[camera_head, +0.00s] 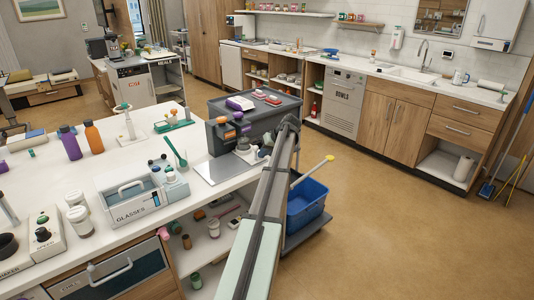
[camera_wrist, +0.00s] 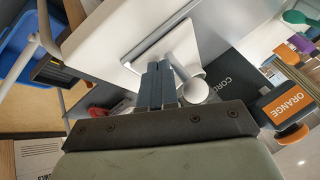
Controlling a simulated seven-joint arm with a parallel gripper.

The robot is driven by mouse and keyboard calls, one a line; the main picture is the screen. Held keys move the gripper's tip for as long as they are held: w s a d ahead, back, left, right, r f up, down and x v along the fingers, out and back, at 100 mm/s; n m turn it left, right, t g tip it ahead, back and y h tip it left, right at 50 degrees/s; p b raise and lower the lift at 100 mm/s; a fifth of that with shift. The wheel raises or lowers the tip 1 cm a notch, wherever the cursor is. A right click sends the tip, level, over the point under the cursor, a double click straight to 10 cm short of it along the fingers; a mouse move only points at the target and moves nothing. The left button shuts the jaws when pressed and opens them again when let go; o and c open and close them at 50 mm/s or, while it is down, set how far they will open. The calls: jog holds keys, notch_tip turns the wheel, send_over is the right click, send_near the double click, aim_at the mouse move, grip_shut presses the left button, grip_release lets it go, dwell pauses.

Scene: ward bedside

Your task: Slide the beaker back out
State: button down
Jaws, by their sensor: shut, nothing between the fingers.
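In the wrist view my gripper (camera_wrist: 162,80) has its two dark fingers shut together, with nothing between them. A white, round-ended cup-like thing (camera_wrist: 195,91) is just right of the fingertips. It may be the beaker, but I cannot tell for sure, nor whether the fingers touch it. A pale plate with a grey bar (camera_wrist: 150,42) lies beyond the fingertips. In the head view my arm reaches toward the dark dispenser (camera_head: 222,135) at the counter's end. My fingertips cannot be made out there, and no beaker is clear.
An ORANGE label (camera_wrist: 287,106) and a dark box lettered CORD (camera_wrist: 238,82) stand to the right in the wrist view. A grey metal plate (camera_head: 216,169) lies by the dispenser. A blue bucket (camera_head: 308,203) is beside the counter.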

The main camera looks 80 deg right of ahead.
dwell(0.3)
jog(key=w+a, duration=1.4)
jog(key=shift+w+a, duration=0.15)
jog(key=shift+a, duration=0.05)
jog(key=shift+s+d, duration=0.1)
jog(key=shift+s, duration=0.3)
jog(key=s, duration=0.2)
jog(key=s+d, duration=0.1)
jog(key=s, duration=0.1)
jog(key=shift+r, duration=0.4)
jog(key=v, duration=0.9)
jog(key=shift+w, duration=0.1)
